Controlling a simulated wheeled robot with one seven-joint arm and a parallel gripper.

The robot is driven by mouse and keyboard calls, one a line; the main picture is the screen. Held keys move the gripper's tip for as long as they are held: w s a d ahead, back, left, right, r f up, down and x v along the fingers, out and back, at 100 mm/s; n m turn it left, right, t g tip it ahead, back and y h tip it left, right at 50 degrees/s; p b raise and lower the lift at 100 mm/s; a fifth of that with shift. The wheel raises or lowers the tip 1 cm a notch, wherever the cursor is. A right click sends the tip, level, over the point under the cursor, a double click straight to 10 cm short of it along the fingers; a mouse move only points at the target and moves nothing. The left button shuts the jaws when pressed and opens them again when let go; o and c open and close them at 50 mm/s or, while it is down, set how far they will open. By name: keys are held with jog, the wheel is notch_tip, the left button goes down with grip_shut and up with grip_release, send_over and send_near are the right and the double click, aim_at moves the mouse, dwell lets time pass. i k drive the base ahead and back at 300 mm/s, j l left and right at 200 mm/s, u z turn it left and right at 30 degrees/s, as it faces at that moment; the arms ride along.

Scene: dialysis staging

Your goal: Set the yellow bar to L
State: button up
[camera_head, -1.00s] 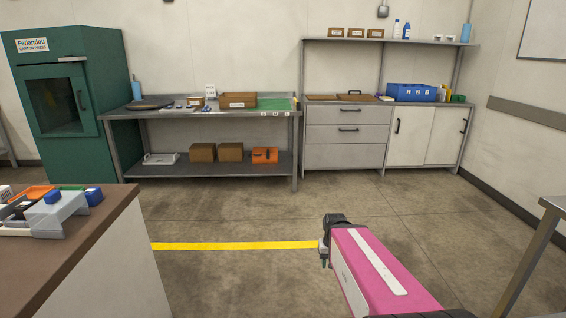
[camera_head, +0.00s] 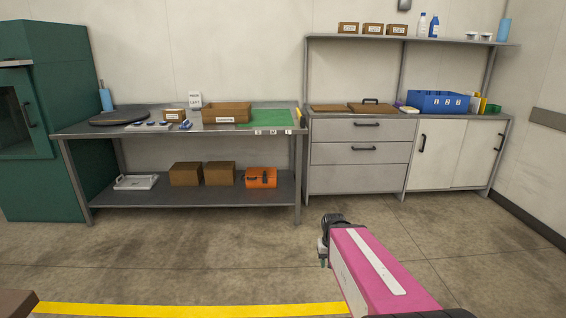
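A small yellow bar (camera_head: 299,113) shows at the right end of the left workbench (camera_head: 180,133). Small white letter tags (camera_head: 273,132) are on the bench's front edge just left of it. They seem to read S, M and L, with L nearest the bar, but they are too small to be sure. My gripper (camera_head: 324,256) is at the end of my pink arm, low in the picture, well in front of the bench and away from the bar. Its fingers are small and dark, so I cannot tell whether they are open or shut.
A green mat (camera_head: 271,117) and a brown box (camera_head: 227,112) lie on the bench; boxes and an orange case (camera_head: 262,177) are on its lower shelf. A drawer cabinet (camera_head: 357,152) adjoins right, a green press (camera_head: 60,100) left. The floor between is clear, crossed by a yellow line (camera_head: 190,309).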

aim_at(302, 119)
jog(key=i+j, duration=0.1)
jog(key=i, duration=1.6)
jog(key=i+l+z, duration=0.05)
jog(key=l, duration=0.05)
